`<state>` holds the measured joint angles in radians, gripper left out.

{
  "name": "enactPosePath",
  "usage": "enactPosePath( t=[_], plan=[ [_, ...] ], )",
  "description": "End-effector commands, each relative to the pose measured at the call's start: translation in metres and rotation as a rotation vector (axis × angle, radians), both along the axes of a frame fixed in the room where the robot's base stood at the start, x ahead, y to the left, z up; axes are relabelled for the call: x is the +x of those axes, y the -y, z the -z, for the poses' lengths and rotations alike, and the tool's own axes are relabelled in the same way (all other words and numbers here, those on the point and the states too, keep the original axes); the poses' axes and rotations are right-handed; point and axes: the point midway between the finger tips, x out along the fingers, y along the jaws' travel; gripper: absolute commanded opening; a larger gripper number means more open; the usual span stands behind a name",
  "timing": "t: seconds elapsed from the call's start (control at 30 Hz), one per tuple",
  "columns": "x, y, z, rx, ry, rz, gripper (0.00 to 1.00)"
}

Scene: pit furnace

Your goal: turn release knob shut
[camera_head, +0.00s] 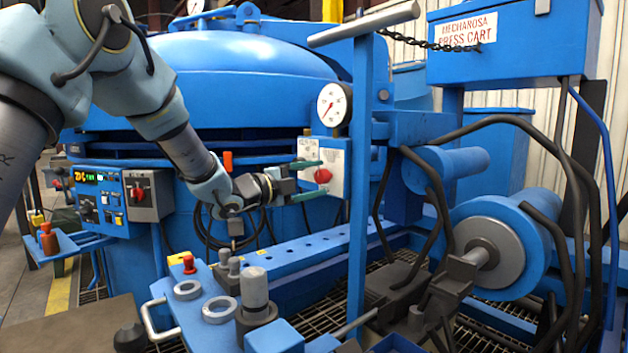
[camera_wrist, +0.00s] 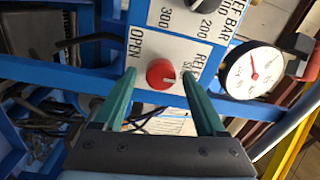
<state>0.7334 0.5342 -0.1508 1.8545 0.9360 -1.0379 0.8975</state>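The red round knob (camera_head: 322,175) is on a white panel (camera_head: 329,153) under a pressure gauge in the head view. In the wrist view the knob (camera_wrist: 160,74) has a small pale mark at its lower right. The panel (camera_wrist: 190,50) reads "OPEN" left of the knob and partly hidden lettering starting "REL" to its right. My gripper (camera_head: 311,178) is level with the knob, its green fingers apart. In the wrist view my gripper (camera_wrist: 159,73) has one finger on each side of the knob; gaps seem to remain, but contact is hard to tell.
A white gauge (camera_head: 334,104) stands above the panel, and a blue upright post (camera_head: 360,200) is just right of it. A black dial (camera_wrist: 185,8) is above the knob in the wrist view. A blue perforated rail (camera_head: 300,250) runs below my gripper.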

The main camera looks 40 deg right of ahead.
Motion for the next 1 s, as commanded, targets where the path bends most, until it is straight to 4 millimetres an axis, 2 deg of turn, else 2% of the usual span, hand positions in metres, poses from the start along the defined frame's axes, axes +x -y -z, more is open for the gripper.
enactPosePath(
  t=[0.27,0.37,0.8,1.0],
  plan=[
    [0.000,-0.001,-0.001,-0.001,0.000,0.000,0.76],
    [0.001,-0.008,-0.001,0.000,0.000,-0.001,0.76],
    [0.006,-0.087,0.002,0.000,-0.001,-0.003,0.76],
    [0.006,-0.105,0.003,-0.001,-0.001,-0.001,0.76]
  ],
)
